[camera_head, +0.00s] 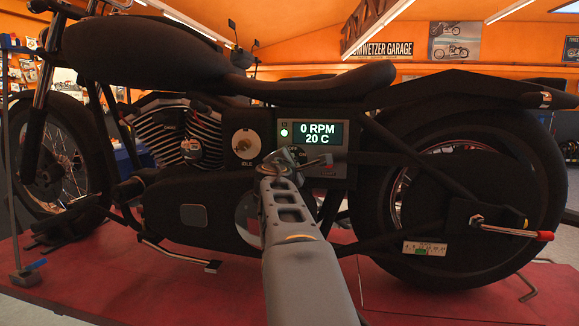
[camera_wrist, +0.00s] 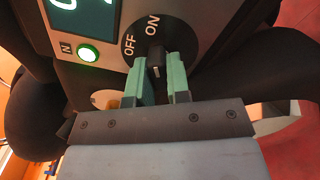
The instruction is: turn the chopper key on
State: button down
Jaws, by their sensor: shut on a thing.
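The black chopper key (camera_wrist: 155,62) sits on the side panel below the OFF and ON labels in the wrist view. Its upper end lies near ON, with OFF to its left; I cannot tell its exact angle. My gripper (camera_wrist: 161,80) has its green fingers on either side of the key, shut on it. In the head view my gripper (camera_head: 291,160) is at the panel under the display (camera_head: 318,133), and the key is hidden there. The display reads 0 RPM and 20 C. A green light (camera_wrist: 88,53) marked N is lit.
The black chopper (camera_head: 150,55) stands on a red lift platform (camera_head: 400,290). A round dial (camera_head: 246,143) is left of the display. The rear wheel (camera_head: 530,190) and a red-tipped lever (camera_head: 540,236) are to the right. Frame tubes run close to my arm.

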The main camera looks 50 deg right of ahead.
jog(key=c, duration=1.1)
grip_release()
